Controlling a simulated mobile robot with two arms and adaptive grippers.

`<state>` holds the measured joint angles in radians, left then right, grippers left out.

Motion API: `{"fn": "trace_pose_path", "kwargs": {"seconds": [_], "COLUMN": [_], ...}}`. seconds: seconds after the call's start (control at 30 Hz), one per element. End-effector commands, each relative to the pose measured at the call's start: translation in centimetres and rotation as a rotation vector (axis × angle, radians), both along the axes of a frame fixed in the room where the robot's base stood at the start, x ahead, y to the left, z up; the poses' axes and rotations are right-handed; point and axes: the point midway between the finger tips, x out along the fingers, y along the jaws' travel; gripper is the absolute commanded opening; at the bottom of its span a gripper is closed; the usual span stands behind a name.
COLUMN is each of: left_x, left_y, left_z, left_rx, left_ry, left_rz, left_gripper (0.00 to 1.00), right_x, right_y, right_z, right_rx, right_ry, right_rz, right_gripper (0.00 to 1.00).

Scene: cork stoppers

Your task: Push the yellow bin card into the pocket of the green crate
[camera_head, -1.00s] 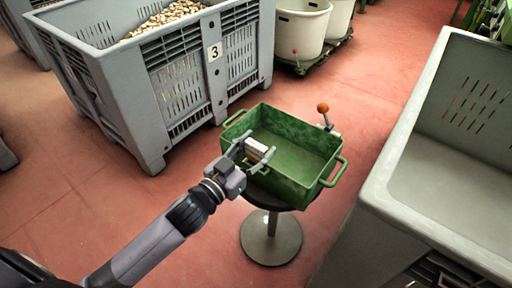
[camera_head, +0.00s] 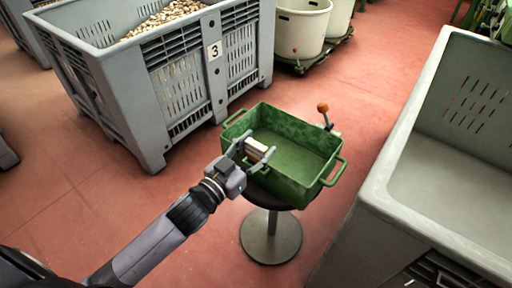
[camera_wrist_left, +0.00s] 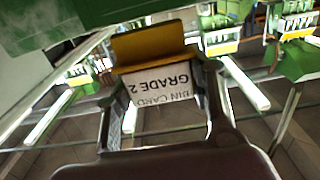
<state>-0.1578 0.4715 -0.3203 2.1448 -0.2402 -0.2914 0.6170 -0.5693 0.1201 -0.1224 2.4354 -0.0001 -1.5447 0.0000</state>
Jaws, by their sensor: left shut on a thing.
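The green crate (camera_head: 290,178) stands on a round pedestal, open at the top, with a handle at each end. The bin card (camera_head: 257,149) is at the crate's near left wall. In the left wrist view the card (camera_wrist_left: 160,86) has a yellow edge strip and a white face reading "BIN CARD GRADE 2", upside down. My left gripper (camera_head: 253,154) is shut on the card, one finger at each side of it. Part of the green crate (camera_wrist_left: 60,22) fills the upper left of the wrist view. I cannot make out the pocket or whether the card touches it. My right gripper is not in view.
A large grey bin (camera_head: 125,82) marked 3, holding cork pieces, stands behind left. Another grey bin (camera_head: 385,205) is close on the right. An orange knob (camera_head: 323,107) rises behind the crate. White tubs (camera_head: 300,30) stand at the back. Red floor (camera_head: 80,190) is clear at left.

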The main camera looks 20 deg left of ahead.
Motion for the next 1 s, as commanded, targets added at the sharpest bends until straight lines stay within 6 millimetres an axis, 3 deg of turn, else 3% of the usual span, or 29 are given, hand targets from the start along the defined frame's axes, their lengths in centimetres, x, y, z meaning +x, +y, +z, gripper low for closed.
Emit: {"fn": "trace_pose_path", "kwargs": {"seconds": [1.0], "left_x": [0.0], "left_y": [0.0], "left_z": [-1.2], "left_rx": [0.000], "left_ry": [0.000], "left_rz": [0.000], "left_gripper": [0.27], "right_x": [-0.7], "right_y": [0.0], "right_z": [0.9], "right_rx": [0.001], "right_ry": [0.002], "right_rz": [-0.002], "right_gripper": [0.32]}}
